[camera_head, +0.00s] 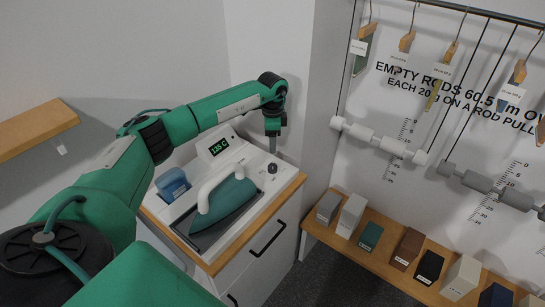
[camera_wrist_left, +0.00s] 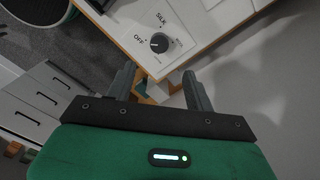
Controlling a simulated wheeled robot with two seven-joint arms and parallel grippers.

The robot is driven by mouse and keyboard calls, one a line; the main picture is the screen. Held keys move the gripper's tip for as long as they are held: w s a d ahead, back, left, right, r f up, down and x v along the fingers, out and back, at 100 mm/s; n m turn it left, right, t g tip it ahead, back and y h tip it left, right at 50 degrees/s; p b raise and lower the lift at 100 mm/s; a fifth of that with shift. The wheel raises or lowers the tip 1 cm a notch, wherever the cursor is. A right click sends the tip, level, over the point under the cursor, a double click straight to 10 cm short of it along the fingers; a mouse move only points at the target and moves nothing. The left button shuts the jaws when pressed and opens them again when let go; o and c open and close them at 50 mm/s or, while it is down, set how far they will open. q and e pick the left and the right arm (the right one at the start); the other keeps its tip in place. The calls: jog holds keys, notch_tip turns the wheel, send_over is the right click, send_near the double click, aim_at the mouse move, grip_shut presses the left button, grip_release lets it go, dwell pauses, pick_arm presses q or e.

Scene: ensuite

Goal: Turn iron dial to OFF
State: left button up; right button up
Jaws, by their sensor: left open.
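The iron dial (camera_head: 272,168) is a small dark round knob on the white top of the ironing station, near its back right corner. In the left wrist view the dial (camera_wrist_left: 159,42) sits beyond my fingertips, with OFF printed to its left and SILK above it. I cannot tell for sure where its pointer stands. The teal iron (camera_head: 228,198) rests on its plate left of the dial. A display (camera_head: 219,146) reads about 136 C. My left gripper (camera_head: 273,147) points down above the dial; in the left wrist view it is open and empty (camera_wrist_left: 158,74), apart from the dial.
A blue container (camera_head: 172,185) stands left of the iron. The station top has a wooden edge (camera_head: 255,229) above white drawers. A wall corner (camera_head: 300,120) is close to the right of my gripper. Hanging rods and a wooden shelf (camera_head: 375,270) with boxes are further right.

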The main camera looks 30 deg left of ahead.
pick_arm(q)
jog(key=shift+r+b, duration=0.3)
jog(key=shift+r, duration=1.1)
